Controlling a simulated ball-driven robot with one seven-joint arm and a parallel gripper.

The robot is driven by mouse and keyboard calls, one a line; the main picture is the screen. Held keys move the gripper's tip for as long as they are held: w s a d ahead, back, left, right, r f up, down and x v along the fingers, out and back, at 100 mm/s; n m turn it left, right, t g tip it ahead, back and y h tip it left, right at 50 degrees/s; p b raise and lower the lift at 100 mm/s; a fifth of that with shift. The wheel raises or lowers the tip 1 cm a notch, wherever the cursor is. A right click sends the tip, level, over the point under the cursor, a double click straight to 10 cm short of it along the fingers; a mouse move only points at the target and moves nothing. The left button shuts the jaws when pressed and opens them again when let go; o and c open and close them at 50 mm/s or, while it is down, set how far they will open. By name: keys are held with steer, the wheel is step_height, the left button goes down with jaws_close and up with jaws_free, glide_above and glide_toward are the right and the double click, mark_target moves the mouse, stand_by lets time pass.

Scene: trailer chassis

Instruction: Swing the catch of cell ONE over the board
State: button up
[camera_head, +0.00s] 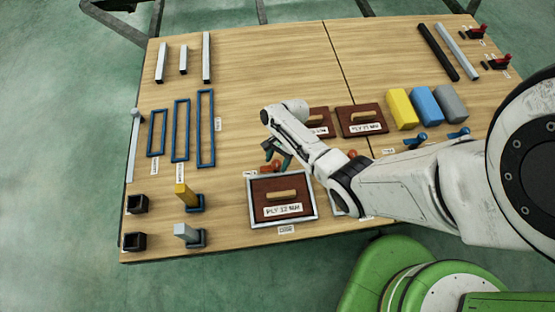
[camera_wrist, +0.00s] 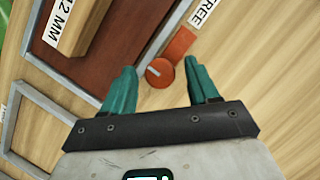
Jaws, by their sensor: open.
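The board (camera_head: 268,188) marked PLY 12 MM lies flat in a pale frame (camera_head: 251,206) at the front of the table; its brown face and wooden handle also show in the wrist view (camera_wrist: 125,35). The cell's own tag is too small to read. An orange catch (camera_wrist: 179,50) sits just outside the frame, its arm pointing towards a FREE tag (camera_wrist: 203,14) and clear of the board. It shows small in the head view (camera_head: 275,168). My gripper (camera_wrist: 159,66) is open, with teal fingers on either side of the catch; contact cannot be told.
A second pale frame (camera_wrist: 35,100) stands close by, mostly behind my arm in the head view. Two more boards (camera_head: 361,120) lie behind my arm. Yellow, blue and grey blocks (camera_head: 426,105) stand to the right. Blue frames (camera_head: 205,128) and posts fill the left; the table's back middle is clear.

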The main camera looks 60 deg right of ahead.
steer(key=shift+c, duration=0.2)
steer(key=c, duration=1)
steer(key=shift+o, duration=0.2)
steer(key=n+g, duration=0.1)
steer(key=n, duration=0.3)
steer(key=shift+w+n+g, duration=0.2)
steer(key=shift+n+g, duration=0.2)
steer(key=n, duration=0.2)
steer(key=n+g+h, duration=0.1)
steer(key=n, duration=0.1)
steer(key=shift+w+a+n+g+b, duration=0.1)
steer(key=shift+n+g+b, duration=0.2)
steer(key=shift+b, duration=0.1)
steer(key=n, duration=0.2)
steer(key=n+g+h, duration=0.1)
steer(key=n, duration=0.1)
steer(key=shift+a+h, duration=0.1)
steer(key=shift+h, duration=0.2)
steer(key=shift+w+a+n+g+h, duration=0.15)
steer(key=shift+n+h, duration=0.2)
steer(key=shift+n, duration=0.8)
steer(key=shift+s+d+n+g+h, duration=0.15)
steer(key=shift+n+h, duration=0.2)
steer(key=shift+n, duration=0.8)
steer(key=shift+a, duration=0.1)
